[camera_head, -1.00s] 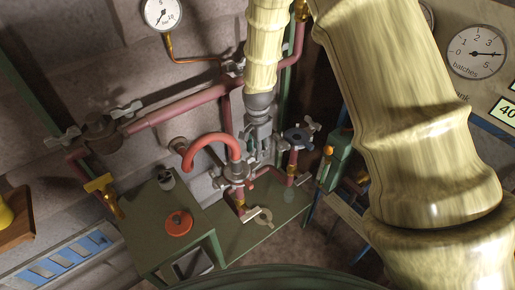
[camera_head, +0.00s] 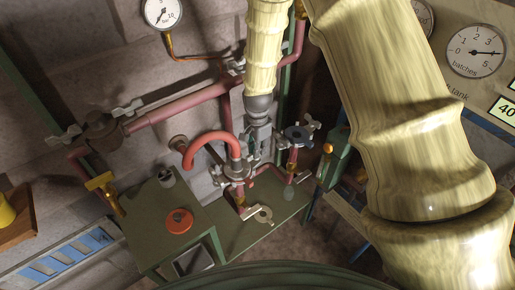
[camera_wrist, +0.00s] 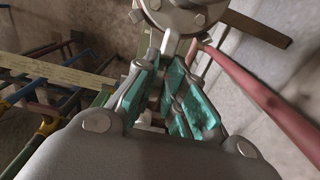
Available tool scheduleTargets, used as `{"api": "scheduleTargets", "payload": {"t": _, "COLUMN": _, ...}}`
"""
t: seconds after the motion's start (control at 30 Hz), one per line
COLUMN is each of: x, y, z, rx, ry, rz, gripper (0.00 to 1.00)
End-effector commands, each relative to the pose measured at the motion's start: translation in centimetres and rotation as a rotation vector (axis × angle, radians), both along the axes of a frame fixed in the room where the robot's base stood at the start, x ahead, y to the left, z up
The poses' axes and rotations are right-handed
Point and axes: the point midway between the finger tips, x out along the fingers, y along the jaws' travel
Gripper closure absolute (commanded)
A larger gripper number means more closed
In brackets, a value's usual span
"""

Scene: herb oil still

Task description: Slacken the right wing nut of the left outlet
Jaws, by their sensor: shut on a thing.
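The left outlet (camera_head: 238,172) is a round metal flange with a curved red hose on top, low in the middle of the head view. In the wrist view, its bolted round top (camera_wrist: 181,14) is at the upper edge. My gripper (camera_head: 252,152) comes down at the outlet's right side. In the wrist view, my gripper's teal-padded fingers (camera_wrist: 172,70) are shut on a grey metal piece, the right wing nut (camera_wrist: 170,42), beside the flange. Most of the nut is hidden between the fingers, so its turn and tightness cannot be told.
Another outlet with a dark blue top (camera_head: 297,135) and wing nuts stands close on the right. A pink pipe (camera_head: 185,106) runs behind to a clamped dark fitting (camera_head: 103,128). The green bench (camera_head: 155,215) carries an orange disc (camera_head: 179,221).

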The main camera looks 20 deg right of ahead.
Motion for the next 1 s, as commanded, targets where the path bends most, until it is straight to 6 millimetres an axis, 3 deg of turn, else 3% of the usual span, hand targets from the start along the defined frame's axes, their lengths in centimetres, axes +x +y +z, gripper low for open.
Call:
{"api": "scheduleTargets", "payload": {"t": 0.37, "x": 0.08, "y": 0.01, "z": -0.06, "rx": 0.001, "ry": 0.000, "rz": 0.141, "gripper": 1.00}}
{"api": "scheduleTargets", "payload": {"t": 1.0, "x": 0.23, "y": 0.18, "z": -0.07, "rx": 0.001, "ry": 0.001, "rz": 0.731, "gripper": 1.00}}
